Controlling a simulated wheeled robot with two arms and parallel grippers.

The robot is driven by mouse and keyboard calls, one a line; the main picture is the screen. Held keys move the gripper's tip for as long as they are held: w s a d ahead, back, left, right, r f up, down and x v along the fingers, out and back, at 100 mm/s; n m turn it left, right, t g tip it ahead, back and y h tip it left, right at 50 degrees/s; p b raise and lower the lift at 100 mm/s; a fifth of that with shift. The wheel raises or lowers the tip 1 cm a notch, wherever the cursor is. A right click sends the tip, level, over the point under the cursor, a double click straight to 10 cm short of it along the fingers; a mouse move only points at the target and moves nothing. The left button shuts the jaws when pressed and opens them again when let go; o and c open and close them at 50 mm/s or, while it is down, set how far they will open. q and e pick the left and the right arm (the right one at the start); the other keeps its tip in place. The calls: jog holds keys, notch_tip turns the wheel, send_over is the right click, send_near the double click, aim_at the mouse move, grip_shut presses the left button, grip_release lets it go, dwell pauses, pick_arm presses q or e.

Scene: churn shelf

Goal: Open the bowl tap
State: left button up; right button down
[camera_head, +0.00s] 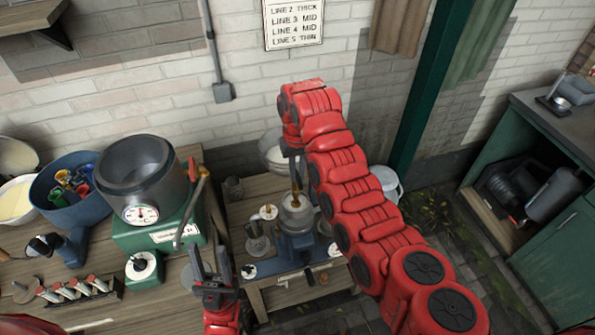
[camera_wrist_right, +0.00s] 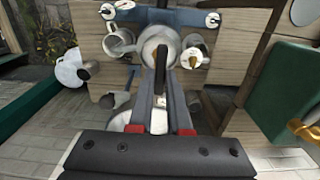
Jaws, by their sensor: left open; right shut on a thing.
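The metal bowl (camera_head: 297,213) sits on a blue machine (camera_head: 290,262) on the wooden bench, with a brass piece (camera_head: 296,190) rising above it. In the right wrist view the bowl (camera_wrist_right: 155,42) is behind my fingertips. My right gripper (camera_head: 293,165) reaches in from above and behind the bowl. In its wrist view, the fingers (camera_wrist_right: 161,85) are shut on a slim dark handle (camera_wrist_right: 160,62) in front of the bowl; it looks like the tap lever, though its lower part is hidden. My left gripper (camera_head: 211,264) is open and empty, left of the machine.
A steel pot with a gauge (camera_head: 139,176) on a green base and a blue tub of coloured items (camera_head: 68,182) stand at left. Small metal cups (camera_head: 257,241) stand beside the bowl. A wall sign (camera_head: 293,22) hangs behind. A green cabinet (camera_head: 550,240) stands right, beyond open floor.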

jog(key=c, duration=0.9)
grip_release()
jog(key=shift+o, duration=0.2)
notch_tip(320, 180, up, 18)
jog(key=shift+f, duration=0.25)
